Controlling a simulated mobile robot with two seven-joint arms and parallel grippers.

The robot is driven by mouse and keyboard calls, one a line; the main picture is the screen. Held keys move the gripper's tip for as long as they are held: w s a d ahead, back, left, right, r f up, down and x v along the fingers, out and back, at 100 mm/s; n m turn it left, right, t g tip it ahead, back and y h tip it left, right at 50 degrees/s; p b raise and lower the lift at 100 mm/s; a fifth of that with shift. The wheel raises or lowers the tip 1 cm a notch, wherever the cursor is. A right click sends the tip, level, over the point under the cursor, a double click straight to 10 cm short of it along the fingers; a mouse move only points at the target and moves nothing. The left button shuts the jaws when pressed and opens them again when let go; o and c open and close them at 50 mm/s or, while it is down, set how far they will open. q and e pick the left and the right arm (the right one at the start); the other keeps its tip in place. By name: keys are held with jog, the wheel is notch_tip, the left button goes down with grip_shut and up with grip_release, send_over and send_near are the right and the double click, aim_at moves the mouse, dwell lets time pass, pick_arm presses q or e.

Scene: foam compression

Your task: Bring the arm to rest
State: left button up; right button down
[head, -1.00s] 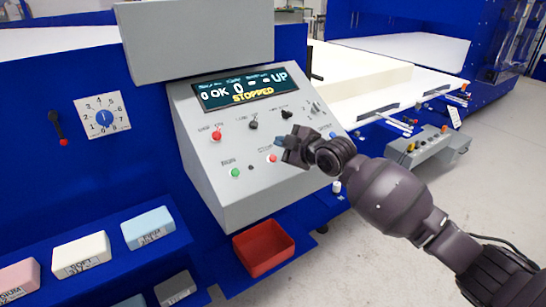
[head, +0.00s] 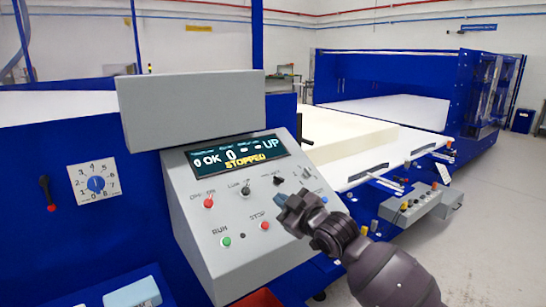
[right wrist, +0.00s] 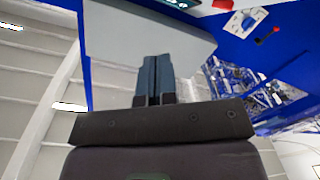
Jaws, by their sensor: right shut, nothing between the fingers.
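My right gripper (head: 284,203) is in front of the lower right part of the grey control panel (head: 190,215) in the head view. Its arm comes in from the lower right. In the right wrist view its two blue-grey fingers (right wrist: 157,78) lie together, with nothing between them. I cannot tell from the head view how far the fingertips are from the panel face. My left gripper is not in view.
The panel has a display (head: 235,155) reading "STOPPED" and "UP", a red knob (head: 208,202) and a green button (head: 226,241). A numbered dial (head: 95,183) is on the blue machine. A white foam block (head: 345,140) lies behind. A smaller grey control box (head: 420,205) stands right.

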jog(key=s+d+f+m+t+h, duration=0.1)
jog(key=s+d+f+m+h, duration=0.35)
jog(key=s+d+f, duration=0.55)
jog(key=s+d+f+m+t+h, duration=0.1)
jog(key=s+d+f+m+h, duration=0.2)
jog(key=s+d+f+m, duration=0.6)
jog(key=s+d+f+g+h, duration=0.2)
jog(key=s+d+f, duration=0.1)
jog(key=s+f, duration=0.5)
jog(key=s+d+f+g+h, duration=0.2)
jog(key=s+d+f, duration=0.1)
jog(key=s+f, duration=0.5)
jog(key=shift+s+d+f, duration=0.2)
jog(key=shift+s+f, duration=0.1)
jog(key=shift+s, duration=0.4)
